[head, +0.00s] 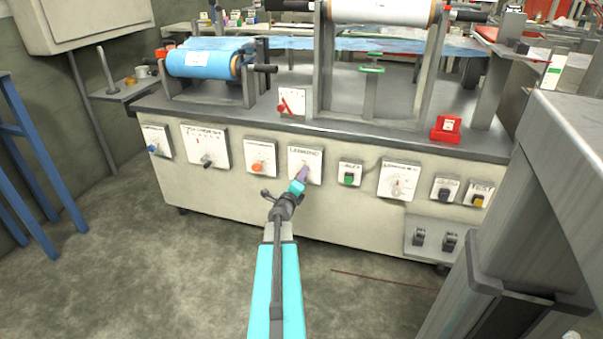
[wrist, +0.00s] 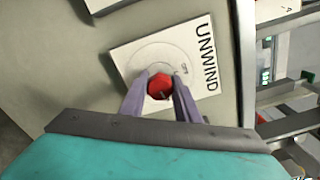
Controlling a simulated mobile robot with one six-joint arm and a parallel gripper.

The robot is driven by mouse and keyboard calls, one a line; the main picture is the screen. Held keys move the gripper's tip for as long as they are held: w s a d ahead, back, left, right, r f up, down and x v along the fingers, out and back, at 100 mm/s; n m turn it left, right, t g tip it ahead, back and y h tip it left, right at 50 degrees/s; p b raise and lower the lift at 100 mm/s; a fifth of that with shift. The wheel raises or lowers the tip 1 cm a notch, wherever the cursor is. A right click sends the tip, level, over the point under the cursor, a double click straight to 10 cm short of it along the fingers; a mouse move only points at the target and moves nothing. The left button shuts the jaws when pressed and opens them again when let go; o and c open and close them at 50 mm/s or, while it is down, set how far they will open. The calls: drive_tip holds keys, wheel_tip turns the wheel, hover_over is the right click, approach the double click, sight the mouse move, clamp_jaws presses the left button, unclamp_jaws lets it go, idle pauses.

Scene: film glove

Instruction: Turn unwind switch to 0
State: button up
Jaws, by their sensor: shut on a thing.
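The unwind switch is a red knob (wrist: 160,87) on a white square plate (wrist: 207,78) lettered UNWIND in the wrist view. My gripper (wrist: 160,92) has its two purple-grey fingers on either side of the knob, shut on it. In the head view, my gripper (head: 301,176) reaches the white plate (head: 305,156) on the front of the machine and hides the knob there. The dial markings are too small to read, and I cannot tell which setting the knob points to.
A plate with an orange knob (head: 258,167) is just left of my gripper, and a green button (head: 349,178) is just right. More switch plates line the machine front (head: 330,213). A grey metal structure (head: 560,170) stands at the near right.

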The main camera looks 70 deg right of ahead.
drive_tip(key=n+p, duration=0.2)
drive_tip(key=n, duration=0.2)
drive_tip(key=shift+p, duration=0.35)
drive_tip(key=n+p, duration=0.2)
drive_tip(key=n, duration=0.2)
drive_tip(key=n+p, duration=0.3)
drive_tip(key=n, duration=0.1)
drive_tip(key=shift+p, duration=0.3)
drive_tip(key=shift+n+p, duration=0.95)
drive_tip(key=shift+n, duration=0.85)
drive_tip(key=shift+f, duration=0.1)
drive_tip(key=o, duration=1)
drive_tip(key=shift+o, duration=0.2)
